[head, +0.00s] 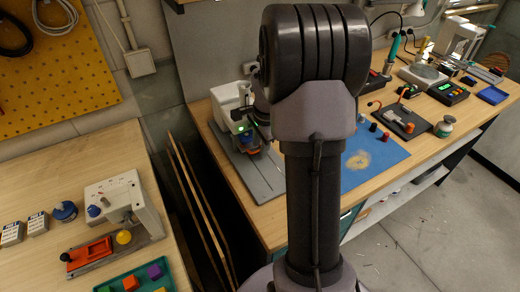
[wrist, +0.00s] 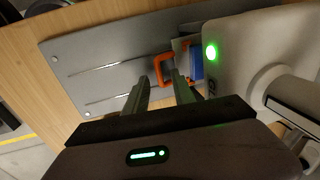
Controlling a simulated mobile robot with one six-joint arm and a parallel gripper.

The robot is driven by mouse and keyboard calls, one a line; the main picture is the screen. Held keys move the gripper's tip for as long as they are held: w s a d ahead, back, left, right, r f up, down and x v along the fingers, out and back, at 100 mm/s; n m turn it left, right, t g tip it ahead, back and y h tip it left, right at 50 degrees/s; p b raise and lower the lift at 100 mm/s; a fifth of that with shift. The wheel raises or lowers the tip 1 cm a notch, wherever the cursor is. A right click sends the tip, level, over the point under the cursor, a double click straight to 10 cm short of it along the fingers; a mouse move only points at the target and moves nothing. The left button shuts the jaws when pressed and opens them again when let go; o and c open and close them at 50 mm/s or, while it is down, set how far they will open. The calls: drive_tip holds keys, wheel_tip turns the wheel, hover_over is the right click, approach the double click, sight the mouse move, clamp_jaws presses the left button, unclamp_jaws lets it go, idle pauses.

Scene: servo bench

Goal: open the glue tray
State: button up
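A pale grey machine (wrist: 262,55) with a lit green lamp stands on a grey base plate (wrist: 85,58). At its side an orange loop handle (wrist: 159,66) sticks out beside a small compartment with a blue block (wrist: 196,66). This appears to be the glue tray, close to the machine. My gripper (wrist: 162,80) is open, its two fingers apart, with the handle at and between the fingertips. Whether they touch it I cannot tell. The machine also shows in the head view (head: 228,103), where my arm hides part of it and most of the gripper.
On the left bench another white machine (head: 122,197) has an orange part (head: 88,250) and a green bin (head: 165,270) near it. A blue mat (head: 385,152) and several tools lie right of my arm. A dark gap with boards separates the benches.

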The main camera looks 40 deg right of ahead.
drive_tip(key=shift+f, duration=0.15)
clamp_jaws()
idle(1.4)
